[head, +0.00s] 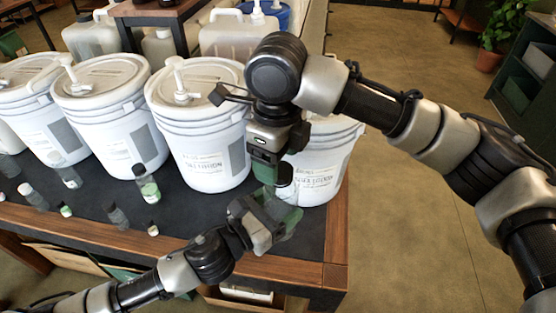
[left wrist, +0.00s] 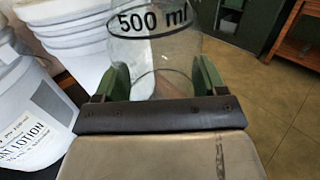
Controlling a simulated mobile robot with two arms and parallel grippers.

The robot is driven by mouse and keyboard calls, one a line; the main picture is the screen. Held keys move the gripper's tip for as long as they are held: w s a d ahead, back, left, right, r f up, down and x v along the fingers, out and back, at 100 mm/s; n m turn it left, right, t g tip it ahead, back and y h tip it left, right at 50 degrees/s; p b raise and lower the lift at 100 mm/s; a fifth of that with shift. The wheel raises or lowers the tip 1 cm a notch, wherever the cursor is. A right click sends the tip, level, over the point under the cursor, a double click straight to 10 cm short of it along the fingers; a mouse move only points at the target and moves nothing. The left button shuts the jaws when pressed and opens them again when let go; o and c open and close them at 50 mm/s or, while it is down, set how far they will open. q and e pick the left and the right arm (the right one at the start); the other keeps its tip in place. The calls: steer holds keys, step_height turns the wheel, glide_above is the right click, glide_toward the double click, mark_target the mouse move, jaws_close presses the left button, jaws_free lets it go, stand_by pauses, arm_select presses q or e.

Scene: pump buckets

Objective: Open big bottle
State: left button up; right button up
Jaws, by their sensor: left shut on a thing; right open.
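The big bottle is clear and marked "500 ml" in the left wrist view (left wrist: 155,62). In the head view its clear body (head: 287,222) shows near the table's front right corner, partly hidden by my grippers. My left gripper (head: 273,217) is shut on the bottle's body; its green fingers press both sides in the left wrist view (left wrist: 160,78). My right gripper (head: 272,172) is open and points down just above the bottle.
White pump buckets (head: 205,135) stand in a row behind the grippers. Several small bottles, one with green liquid (head: 148,187), stand on the dark mat at left. The table's wooden edge (head: 335,235) is close on the right, with open floor beyond.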

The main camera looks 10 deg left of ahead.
step_height(320, 180, up, 3)
steer(key=shift+s, duration=0.1)
steer(key=shift+c, duration=0.3)
steer(key=m, duration=0.4)
steer(key=shift+r, duration=0.15)
steer(key=m, duration=0.4)
steer(key=shift+d+r+m, duration=0.1)
steer(key=shift+r+m, duration=0.1)
steer(key=shift+m, duration=0.2)
steer(key=m, duration=0.4)
steer(key=shift+r, duration=0.2)
steer(key=m, duration=0.6)
steer(key=shift+r, duration=0.25)
steer(key=m, duration=0.6)
steer(key=shift+r+m, duration=0.3)
steer(key=shift+m, duration=0.1)
steer(key=m, duration=0.4)
steer(key=shift+s+d+r, duration=0.1)
steer(key=shift+r, duration=0.05)
steer(key=m, duration=0.6)
steer(key=shift+r, duration=0.3)
steer(key=m, duration=0.5)
steer(key=shift+s+r, duration=0.1)
steer(key=shift+r, duration=0.05)
steer(key=shift+d+f, duration=0.1)
steer(key=shift+f, duration=0.45)
step_height(320, 180, down, 7)
steer(key=shift+r, duration=0.1)
